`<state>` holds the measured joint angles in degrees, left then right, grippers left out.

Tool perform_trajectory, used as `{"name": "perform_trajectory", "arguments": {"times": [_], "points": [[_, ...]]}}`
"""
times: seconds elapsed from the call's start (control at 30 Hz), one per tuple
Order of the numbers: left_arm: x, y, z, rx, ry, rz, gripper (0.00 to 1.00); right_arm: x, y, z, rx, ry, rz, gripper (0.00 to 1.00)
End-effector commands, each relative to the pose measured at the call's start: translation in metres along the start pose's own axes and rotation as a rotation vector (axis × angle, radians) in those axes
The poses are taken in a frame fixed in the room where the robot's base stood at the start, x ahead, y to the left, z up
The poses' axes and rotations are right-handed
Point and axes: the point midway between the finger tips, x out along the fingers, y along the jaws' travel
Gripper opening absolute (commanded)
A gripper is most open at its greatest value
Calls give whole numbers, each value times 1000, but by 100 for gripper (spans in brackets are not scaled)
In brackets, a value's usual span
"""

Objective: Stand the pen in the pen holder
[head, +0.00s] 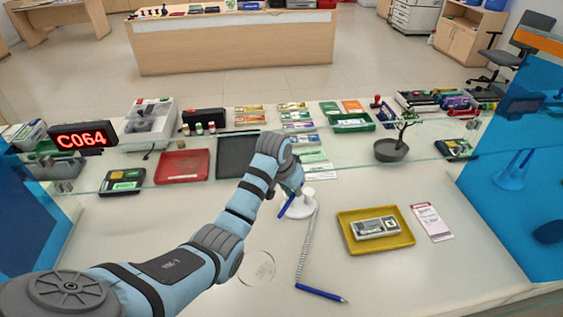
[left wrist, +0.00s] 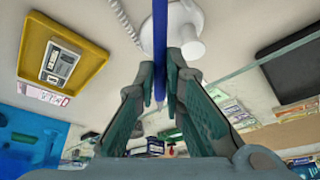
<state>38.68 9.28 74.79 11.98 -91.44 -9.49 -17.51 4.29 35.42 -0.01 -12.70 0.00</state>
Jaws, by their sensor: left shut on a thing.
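My left gripper (head: 293,188) is at the white pen holder (head: 297,209), partly hidden by my own wrist. It is shut on a blue pen (head: 286,207). In the left wrist view the held pen (left wrist: 160,35) runs between the fingertips (left wrist: 166,68), its grey tip pointing back toward the palm. The holder's round white base and short post (left wrist: 190,47) show just beside the pen there; I cannot tell whether they touch. A second blue pen (head: 320,293) lies on the counter, at the end of the holder's coiled cord (head: 305,250). My right gripper is not in view.
A yellow tray (head: 349,244) with a bundle of banknotes (head: 376,228) stands right of the holder, beside a pink-and-white slip (head: 431,222). A clear round disc (head: 258,267) lies near my arm. A glass screen crosses behind, with trays and a potted plant (head: 391,150) beyond.

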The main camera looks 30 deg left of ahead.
Motion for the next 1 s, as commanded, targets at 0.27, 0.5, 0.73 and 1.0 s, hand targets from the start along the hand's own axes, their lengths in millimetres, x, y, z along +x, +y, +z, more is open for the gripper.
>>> {"name": "perform_trajectory", "arguments": {"times": [0.27,0.5,0.73,1.0], "points": [[7,-37,-38,-16,742,-14,0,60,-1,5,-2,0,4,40],[-50,-44,-50,-5,1146,-7,0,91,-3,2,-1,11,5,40],[-50,-44,-49,-6,1173,-4,0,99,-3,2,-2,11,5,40],[-21,-43,-37,-6,1171,-3,0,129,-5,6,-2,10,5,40]]}}
